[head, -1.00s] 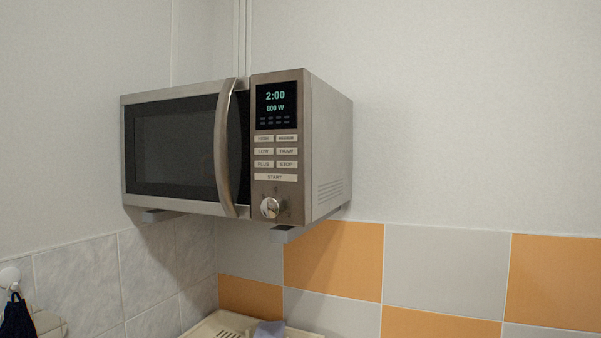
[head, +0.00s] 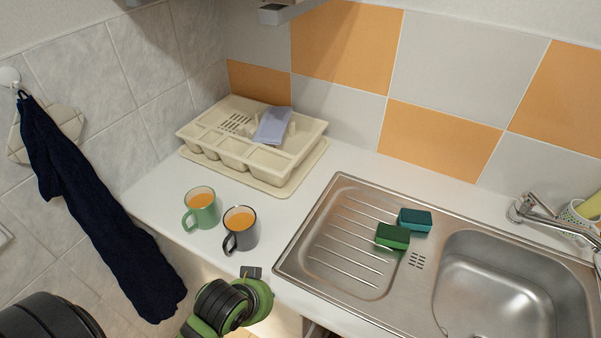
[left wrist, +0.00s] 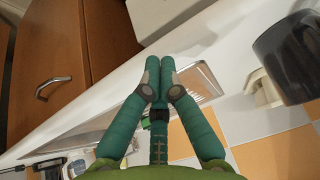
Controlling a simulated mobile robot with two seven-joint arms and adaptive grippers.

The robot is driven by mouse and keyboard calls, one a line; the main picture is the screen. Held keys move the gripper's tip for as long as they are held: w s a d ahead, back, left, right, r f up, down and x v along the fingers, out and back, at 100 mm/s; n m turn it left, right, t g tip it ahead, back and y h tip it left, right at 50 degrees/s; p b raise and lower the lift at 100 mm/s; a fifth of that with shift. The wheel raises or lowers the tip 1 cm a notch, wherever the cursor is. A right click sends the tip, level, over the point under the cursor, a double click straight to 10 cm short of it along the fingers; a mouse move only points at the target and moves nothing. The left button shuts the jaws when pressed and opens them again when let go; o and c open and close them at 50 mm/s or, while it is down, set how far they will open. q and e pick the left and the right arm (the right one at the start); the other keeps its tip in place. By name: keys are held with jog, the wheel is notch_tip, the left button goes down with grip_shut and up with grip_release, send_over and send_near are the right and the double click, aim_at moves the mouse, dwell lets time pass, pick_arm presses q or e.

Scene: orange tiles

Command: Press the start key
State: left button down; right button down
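The start key and the front panel of the microwave are out of view now. In the head view only a bit of the microwave's underside and its support bracket (head: 280,12) shows at the top edge. Part of my green and black left arm (head: 225,305) shows at the bottom, in front of the counter's edge; its fingers cannot be made out there. In the left wrist view my left gripper (left wrist: 158,72) has its teal fingers drawn together at the tips, with nothing seen between them. My right gripper is not in view.
A green mug (head: 202,207) and a grey mug (head: 240,230) stand near the counter's front edge, close to my left arm. A beige tray (head: 283,160) is behind them. Sponges (head: 393,237) lie on the steel sink (head: 345,285). A dark towel (head: 90,215) hangs left.

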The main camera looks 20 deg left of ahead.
pick_arm(q)
jog(key=w+a+r+m+t, duration=0.1)
jog(key=w+a+r+t, duration=0.15)
jog(key=w+r, duration=0.5)
jog(key=w+a+r+t+y, duration=0.15)
jog(key=w+r+t, duration=0.25)
jog(key=r, duration=0.6)
jog(key=w+a+r+m+t+h, duration=0.1)
jog(key=w+a+r+t, duration=0.25)
jog(key=w+r, duration=0.4)
jog(key=s+r+m+t, duration=0.1)
jog(key=s+r+t, duration=0.1)
jog(key=r, duration=0.9)
jog(key=s+a+r+m+t, duration=0.1)
jog(key=s+r+t, duration=0.2)
jog(key=r, duration=0.8)
jog(key=s+a+r+t, duration=0.1)
jog(key=s+r+t, duration=0.2)
jog(key=r, duration=0.9)
jog(key=t, duration=0.3)
jog(key=shift+s+m, duration=0.2)
jog(key=shift+m, duration=0.2)
jog(key=shift+w+a+r, duration=0.1)
jog(key=shift+w, duration=0.05)
jog(key=w, duration=0.8)
jog(key=shift+w+d, duration=0.3)
jog(key=shift+d, duration=0.1)
jog(key=shift+w+p, duration=0.1)
jog(key=shift+p, duration=0.2)
jog(key=shift+w, duration=0.35)
